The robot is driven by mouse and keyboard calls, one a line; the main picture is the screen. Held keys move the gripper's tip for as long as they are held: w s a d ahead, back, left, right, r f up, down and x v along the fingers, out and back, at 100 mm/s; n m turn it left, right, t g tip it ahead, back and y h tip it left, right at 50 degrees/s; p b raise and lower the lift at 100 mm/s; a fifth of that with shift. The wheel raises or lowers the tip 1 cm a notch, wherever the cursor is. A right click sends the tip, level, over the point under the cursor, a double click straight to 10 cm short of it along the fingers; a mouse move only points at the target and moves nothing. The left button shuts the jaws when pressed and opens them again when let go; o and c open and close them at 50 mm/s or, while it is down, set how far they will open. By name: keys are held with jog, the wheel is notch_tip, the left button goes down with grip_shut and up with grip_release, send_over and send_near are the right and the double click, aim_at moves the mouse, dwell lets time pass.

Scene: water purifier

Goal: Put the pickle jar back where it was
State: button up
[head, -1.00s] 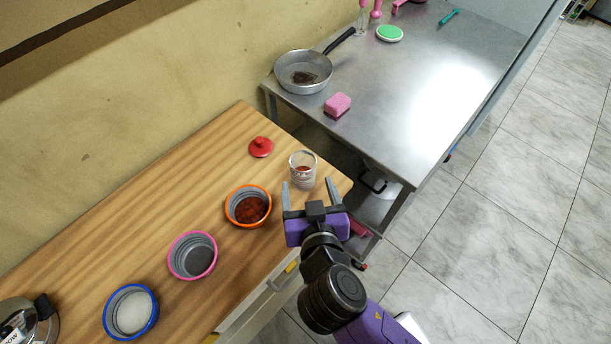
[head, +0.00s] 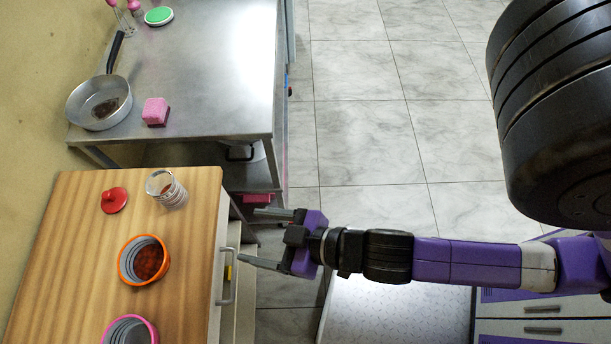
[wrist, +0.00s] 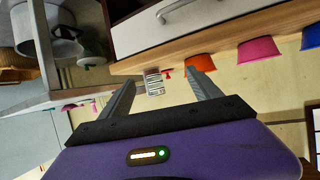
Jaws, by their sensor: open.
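A small clear glass jar (head: 168,190) with a little reddish content stands upright near the far right corner of the wooden counter (head: 85,235). No label naming pickles can be read on it. It also shows in the wrist view (wrist: 154,84), between my fingers in the picture but farther off. A red knobbed lid (head: 114,200) lies to its left. My gripper (head: 256,236) is open and empty, off the counter's right edge, pointing left, apart from the jar. In the wrist view my two fingers (wrist: 160,84) are spread with nothing between them.
An orange-rimmed bowl (head: 144,261) and a pink-rimmed bowl (head: 130,330) stand on the counter. A drawer handle (head: 228,276) sticks out beside my gripper. The tiled floor at right is clear.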

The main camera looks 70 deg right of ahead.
jog(key=s+d+r+t, duration=0.2)
jog(key=s+d+r, duration=0.1)
jog(key=s+r, duration=0.5)
jog(key=shift+s+d+r, duration=0.35)
jog(key=shift+s+r, duration=0.05)
jog(key=shift+s, duration=0.5)
